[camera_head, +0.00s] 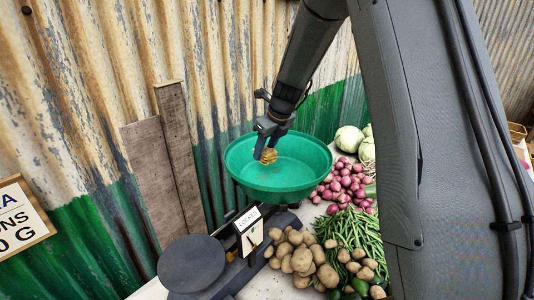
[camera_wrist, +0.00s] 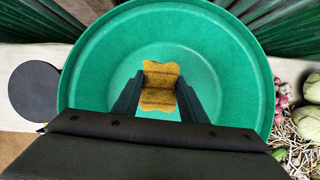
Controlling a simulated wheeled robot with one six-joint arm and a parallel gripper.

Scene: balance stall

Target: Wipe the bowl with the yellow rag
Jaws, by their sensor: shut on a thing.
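The green bowl (camera_head: 243,183) sits on the balance scale (camera_head: 232,245), on its right side in the head view. In the wrist view the bowl (camera_wrist: 95,60) fills most of the picture, its inside facing me. My gripper (camera_head: 268,150) is over the inside of the bowl, pointing down. It is shut on the yellow rag (camera_head: 268,156). In the wrist view the rag (camera_wrist: 160,78) is bunched between the two dark fingers. I cannot tell whether the rag touches the bowl's surface.
The scale's dark round plate (camera_head: 193,263) is left of the bowl. Potatoes (camera_head: 300,258), green beans (camera_head: 355,235), red onions (camera_head: 343,185) and cabbages (camera_head: 349,138) lie close on the right. A corrugated metal wall (camera_head: 215,60) stands behind, with wooden boards (camera_head: 180,150) leaning on it.

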